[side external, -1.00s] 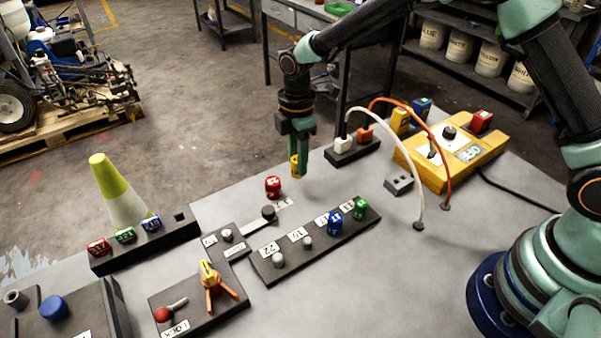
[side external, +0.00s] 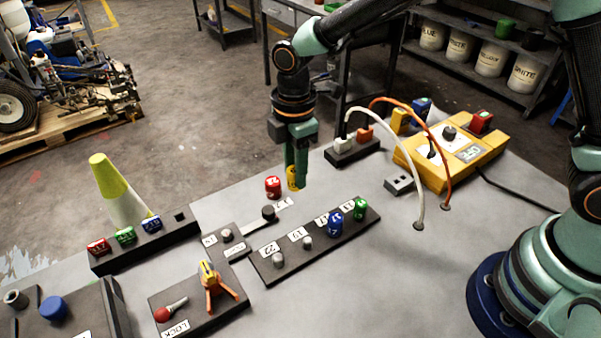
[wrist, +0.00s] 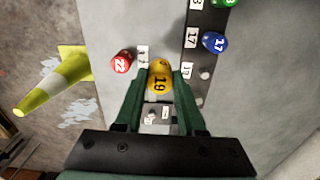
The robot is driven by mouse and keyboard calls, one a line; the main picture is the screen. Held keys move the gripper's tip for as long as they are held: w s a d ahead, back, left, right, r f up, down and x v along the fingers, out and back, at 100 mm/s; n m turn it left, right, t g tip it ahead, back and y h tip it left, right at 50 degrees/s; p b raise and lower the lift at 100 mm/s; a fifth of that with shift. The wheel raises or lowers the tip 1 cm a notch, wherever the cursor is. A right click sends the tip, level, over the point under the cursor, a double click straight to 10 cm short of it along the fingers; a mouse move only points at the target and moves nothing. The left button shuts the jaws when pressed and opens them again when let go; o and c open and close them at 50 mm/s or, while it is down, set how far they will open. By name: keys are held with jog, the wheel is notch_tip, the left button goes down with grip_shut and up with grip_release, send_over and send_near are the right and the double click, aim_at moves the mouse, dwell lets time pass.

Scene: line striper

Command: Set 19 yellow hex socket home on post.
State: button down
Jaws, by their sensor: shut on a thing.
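My gripper (side external: 297,172) is shut on the yellow socket marked 19 (wrist: 160,80) and holds it above the table. In the side view the yellow socket (side external: 291,178) is partly hidden by a finger. The dark post strip (side external: 264,269) lies to the front, with a bare post by label 19 (side external: 307,243) and another by label 22 (side external: 278,260). The blue 17 socket (side external: 335,226) and a green socket (side external: 360,210) stand on the strip. The yellow socket is apart from the strip, to its left in the wrist view.
The red 22 socket (side external: 273,187) stands on the table close to the held socket. A dark rack (side external: 180,236) with red, green and blue pieces is at left. A lock fixture (side external: 215,281) is at front. A yellow box (side external: 440,165) with cables is at right.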

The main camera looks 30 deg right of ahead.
notch_tip(320, 180, up, 2)
send_over(307, 240)
jog(key=shift+n, duration=0.3)
jog(key=shift+f, duration=2.65)
jog(key=shift+f, duration=1.7)
jog(key=shift+c, duration=0.6)
grip_release()
jog(key=shift+r, duration=3.45)
jog(key=shift+d, duration=0.1)
